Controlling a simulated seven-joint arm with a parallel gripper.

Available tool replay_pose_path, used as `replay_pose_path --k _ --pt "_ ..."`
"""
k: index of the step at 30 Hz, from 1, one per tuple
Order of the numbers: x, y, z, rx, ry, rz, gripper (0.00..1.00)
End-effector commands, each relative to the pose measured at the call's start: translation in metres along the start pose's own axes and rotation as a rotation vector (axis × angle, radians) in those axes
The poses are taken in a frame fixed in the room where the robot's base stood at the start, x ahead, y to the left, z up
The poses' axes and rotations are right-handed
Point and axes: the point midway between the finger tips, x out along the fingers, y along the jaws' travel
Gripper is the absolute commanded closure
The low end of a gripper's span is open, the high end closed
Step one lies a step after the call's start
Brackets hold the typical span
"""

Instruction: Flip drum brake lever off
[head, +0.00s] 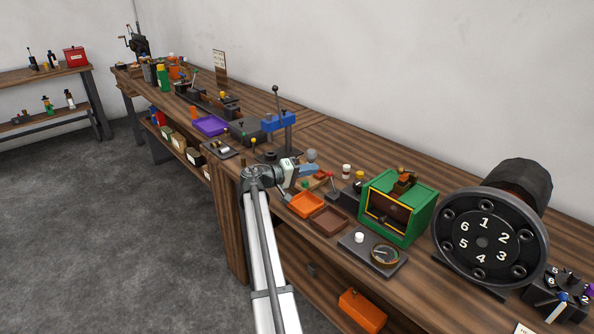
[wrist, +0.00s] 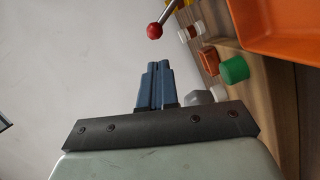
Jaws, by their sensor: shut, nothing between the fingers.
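A lever with a red ball knob (head: 331,175) stands on the bench just right of my gripper (head: 309,170) in the head view. In the wrist view the red knob (wrist: 154,30) and its grey rod are ahead of my blue fingertips (wrist: 158,65), with a gap between. My gripper is shut and empty. A big black drum or wheel (head: 484,242) numbered 1 to 6 stands at the right of the bench. No label shows which lever is the drum brake's, so I cannot tell if the red-knobbed one is it. The lever's base is hard to make out.
Below my gripper are an orange tray (head: 306,205) and a brown tray (head: 328,221). A green box (head: 424,213) and a gauge plate (head: 360,254) stand farther right. A blue press-like fixture (head: 279,121) stands behind my wrist. A green cylinder (wrist: 234,70) is near my fingers.

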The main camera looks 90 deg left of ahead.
Motion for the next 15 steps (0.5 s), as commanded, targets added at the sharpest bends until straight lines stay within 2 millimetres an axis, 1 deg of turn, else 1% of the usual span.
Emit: replay_pose_path --k 1,6,15 --pt "0.004 0.001 0.007 0.0 0.0 0.0 1.0" --pt "0.014 0.0 0.017 0.0 0.001 0.0 1.0" --pt "0.018 0.0 0.02 0.0 0.001 0.0 1.0"
